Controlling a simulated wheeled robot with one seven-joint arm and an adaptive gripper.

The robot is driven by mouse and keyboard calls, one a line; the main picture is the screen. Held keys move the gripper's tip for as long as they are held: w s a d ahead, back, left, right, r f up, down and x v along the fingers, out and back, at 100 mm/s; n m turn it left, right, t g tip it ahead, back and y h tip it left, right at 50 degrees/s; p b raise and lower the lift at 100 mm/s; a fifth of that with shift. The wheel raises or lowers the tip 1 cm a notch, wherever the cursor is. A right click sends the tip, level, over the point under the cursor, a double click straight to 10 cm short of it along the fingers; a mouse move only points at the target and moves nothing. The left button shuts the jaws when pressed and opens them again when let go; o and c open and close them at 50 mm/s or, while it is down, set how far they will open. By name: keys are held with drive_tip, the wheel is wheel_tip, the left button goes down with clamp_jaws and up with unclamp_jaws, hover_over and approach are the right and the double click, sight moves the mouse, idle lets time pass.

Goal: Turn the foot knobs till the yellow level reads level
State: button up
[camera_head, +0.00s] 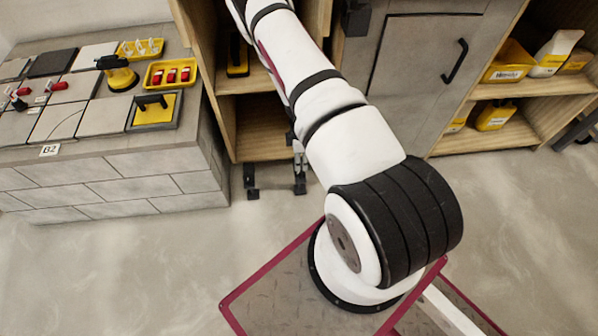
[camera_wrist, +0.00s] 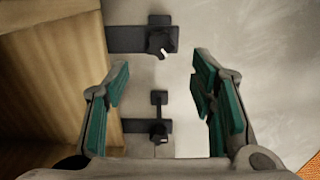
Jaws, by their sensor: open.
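Two dark foot knobs on dark brackets show in the wrist view, the upper knob (camera_wrist: 160,42) and the lower knob (camera_wrist: 158,131). Each has a small pale mark. My gripper (camera_wrist: 160,72) is open, with one green-padded finger to the left and one to the right of the space around the knobs. Nothing is held, and I see no contact with either knob. In the head view, small dark feet (camera_head: 251,184) stand on the floor in front of the wooden cabinet, and my arm hides part of this area. I cannot pick out the yellow level for certain.
The wooden cabinet (camera_head: 218,130) stands behind my arm, with its wooden side close to my left finger in the wrist view. A tiled block (camera_head: 100,183) with tools and yellow trays (camera_head: 170,75) is at left. Bare floor (camera_head: 150,270) lies in front.

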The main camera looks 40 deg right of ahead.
sight(300, 173)
wheel_tip(300, 173, down, 9)
drive_tip(key=b, duration=0.3)
drive_tip(key=shift+b, duration=0.3)
drive_tip(key=shift+r, duration=0.1)
drive_tip(key=shift+c, duration=0.3)
drive_tip(key=c, duration=1.1)
